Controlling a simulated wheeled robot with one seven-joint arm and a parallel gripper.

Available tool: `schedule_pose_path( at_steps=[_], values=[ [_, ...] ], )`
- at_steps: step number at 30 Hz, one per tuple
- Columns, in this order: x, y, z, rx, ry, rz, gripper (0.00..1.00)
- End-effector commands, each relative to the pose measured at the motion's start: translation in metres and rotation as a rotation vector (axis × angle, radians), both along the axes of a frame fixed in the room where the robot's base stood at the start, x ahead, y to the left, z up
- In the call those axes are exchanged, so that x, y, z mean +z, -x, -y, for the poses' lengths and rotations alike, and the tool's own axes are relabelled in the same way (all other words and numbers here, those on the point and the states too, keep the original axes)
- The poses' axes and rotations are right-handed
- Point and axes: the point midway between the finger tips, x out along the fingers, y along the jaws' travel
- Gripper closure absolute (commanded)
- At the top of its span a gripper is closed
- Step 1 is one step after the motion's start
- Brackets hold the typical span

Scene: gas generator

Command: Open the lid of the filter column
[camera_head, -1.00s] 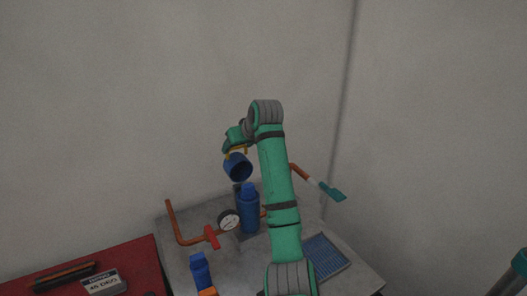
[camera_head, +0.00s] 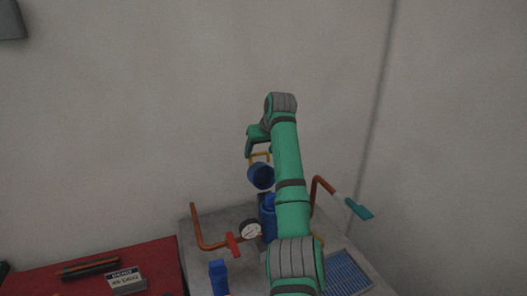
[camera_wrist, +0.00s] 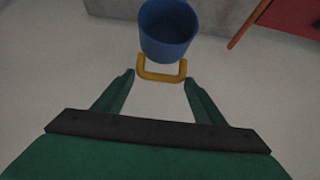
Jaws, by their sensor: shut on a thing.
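The lid is a blue cup-shaped cap (camera_head: 261,177), tilted with its dark hollow underside showing, and it hangs in the air above the filter column. It also shows in the wrist view (camera_wrist: 168,30). Its yellow handle (camera_wrist: 160,77) lies between the fingertips of my gripper (camera_wrist: 159,79), which is shut on it. In the head view my gripper (camera_head: 258,150) is above the lid. The blue filter column (camera_head: 267,222) stands upright on the grey table, clear of the lid. My arm hides its right side.
A pressure gauge (camera_head: 250,231), a pipe with a red valve handle (camera_head: 233,244) and another blue cylinder (camera_head: 218,277) stand left of the column. A pipe with a teal handle (camera_head: 359,209) is at right. A red surface (camera_head: 165,262) holds a labelled block (camera_head: 126,281).

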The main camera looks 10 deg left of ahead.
Motion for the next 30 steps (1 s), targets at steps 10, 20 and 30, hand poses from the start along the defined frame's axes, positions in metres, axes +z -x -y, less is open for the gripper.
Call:
schedule_pose_path(
  at_steps=[10, 20, 30],
  values=[
    [0.006, -0.004, 0.002, -0.007, -0.002, 0.020, 0.29],
    [0.004, -0.002, 0.001, -0.003, -0.002, 0.012, 0.28],
    [0.043, 0.023, 0.014, -0.004, -0.003, 0.016, 0.28]
  ],
)
